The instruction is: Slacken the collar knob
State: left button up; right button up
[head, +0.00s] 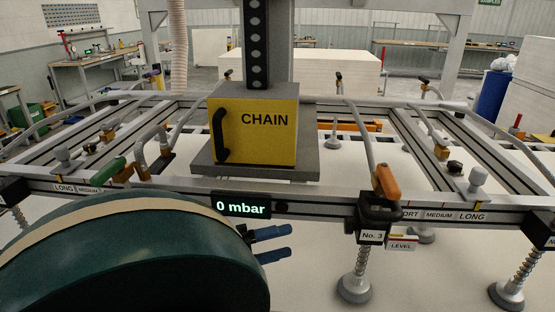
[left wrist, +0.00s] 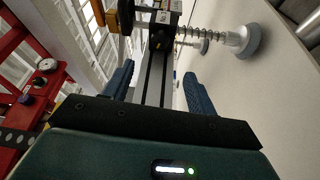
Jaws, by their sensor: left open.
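The No. 3 collar (head: 380,212) is a black clamp on the front rail, with an orange lever (head: 386,182) above it and a "No. 3" tag below. I cannot clearly make out its knob; a dark rounded part (left wrist: 158,40) on the collar faces me in the left wrist view. My left gripper (head: 280,243) has blue fingers and is open and empty. It points right, in front of the rail and left of the collar, apart from it. In the left wrist view my gripper (left wrist: 159,82) has the collar beyond its fingertips. My right gripper is not in view.
A suction cup (head: 354,288) hangs on a sprung rod under the collar. The front rail (head: 330,207) carries a display (head: 241,206) reading 0 mbar. A yellow CHAIN box (head: 262,130) stands behind it. A pale sheet (head: 310,270) lies below. A red frame (left wrist: 30,85) shows in the left wrist view.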

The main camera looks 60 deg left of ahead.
pick_arm(q)
jog(key=m+t+h+b, duration=0.2)
jog(key=m+h+b, duration=0.2)
jog(key=m+b, duration=0.6)
send_near(344, 226)
jog(key=x, duration=0.9)
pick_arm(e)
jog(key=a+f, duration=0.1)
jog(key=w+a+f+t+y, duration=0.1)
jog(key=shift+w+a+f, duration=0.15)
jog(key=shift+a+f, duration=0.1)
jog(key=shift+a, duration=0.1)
